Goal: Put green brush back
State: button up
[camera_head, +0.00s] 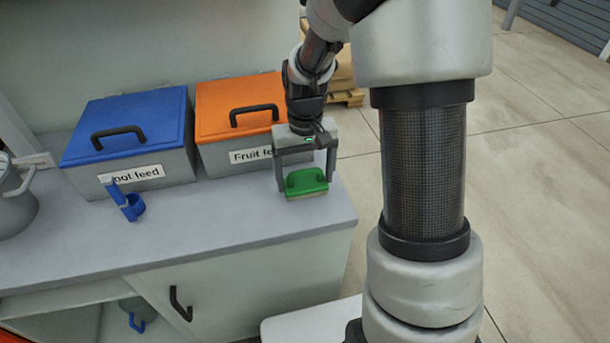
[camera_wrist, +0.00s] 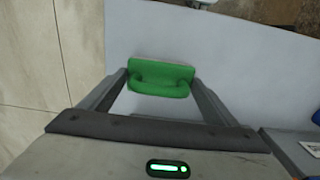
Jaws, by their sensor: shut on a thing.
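The green brush (camera_head: 306,182) is at the right end of the grey counter (camera_head: 230,218), in front of the orange-lidded box. My gripper (camera_head: 307,187) comes down from above with one finger on each side of the brush and is shut on it. In the wrist view the green brush (camera_wrist: 162,78) lies between the fingertips of my gripper (camera_wrist: 162,82), its green handle side facing the camera. A pale bristle edge shows under the brush in the head view. I cannot tell whether the bristles touch the counter.
A blue-lidded box (camera_head: 130,130) marked "oot feed" and an orange-lidded box (camera_head: 238,115) marked "Fruit fe" stand along the back. A blue scoop-like item (camera_head: 127,202) sits at the counter's left. A grey metal vessel (camera_head: 14,195) is far left. The counter's front middle is clear.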

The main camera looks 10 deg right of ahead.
jog(key=o, duration=1.1)
jog(key=shift+f, duration=0.1)
